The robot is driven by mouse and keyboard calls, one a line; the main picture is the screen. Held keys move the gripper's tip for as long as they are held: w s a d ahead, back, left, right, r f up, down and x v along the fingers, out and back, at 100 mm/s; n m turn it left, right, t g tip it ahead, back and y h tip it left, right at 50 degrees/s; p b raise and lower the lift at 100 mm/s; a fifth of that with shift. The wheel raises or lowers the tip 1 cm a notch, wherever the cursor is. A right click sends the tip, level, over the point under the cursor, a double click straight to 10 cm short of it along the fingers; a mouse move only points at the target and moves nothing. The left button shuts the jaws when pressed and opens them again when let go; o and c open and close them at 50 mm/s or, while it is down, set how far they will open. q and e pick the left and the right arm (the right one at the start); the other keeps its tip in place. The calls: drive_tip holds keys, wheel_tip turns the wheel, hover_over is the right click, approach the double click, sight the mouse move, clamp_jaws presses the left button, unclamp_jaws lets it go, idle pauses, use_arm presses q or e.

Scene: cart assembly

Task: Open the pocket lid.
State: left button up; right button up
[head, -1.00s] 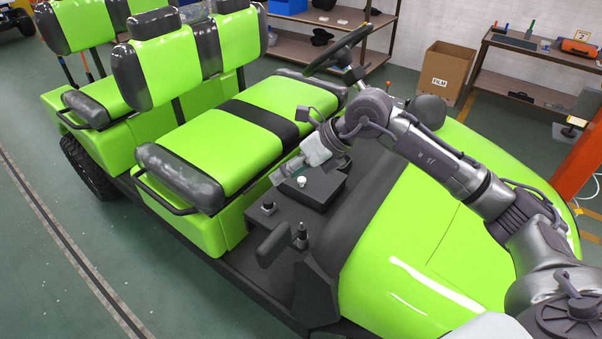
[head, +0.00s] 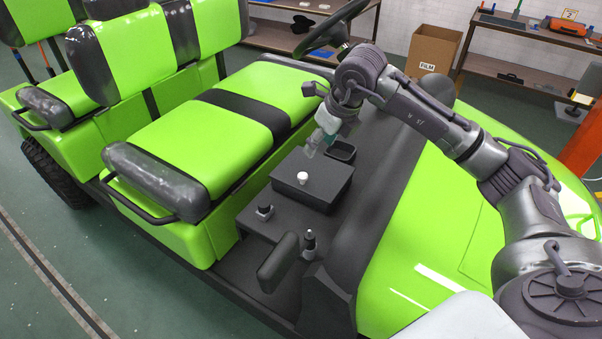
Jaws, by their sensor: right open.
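The pocket lid (head: 325,188) is a flat black panel with a small white knob (head: 303,177) on top. It lies level on the dark console of the green cart and looks closed. My right gripper (head: 311,150) is open and empty, pointing down just behind the lid's far edge, above the console. It appears apart from the knob; whether a fingertip touches the lid I cannot tell. My left gripper is not in view.
A small open dark tray (head: 343,150) sits right of the gripper. The steering wheel (head: 331,27) rises behind my arm. The green seat (head: 215,120) is to the left. A black pedal-like block (head: 278,263) and short posts stand in front.

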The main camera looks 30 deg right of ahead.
sight(303, 174)
drive_tip(key=p+x, duration=0.4)
drive_tip(key=x, duration=0.8)
drive_tip(key=shift+w+a+f, duration=0.1)
drive_tip(key=shift+w+f, duration=0.05)
drive_tip(key=shift+f, duration=0.45)
drive_tip(key=shift+c, duration=0.3)
clamp_jaws()
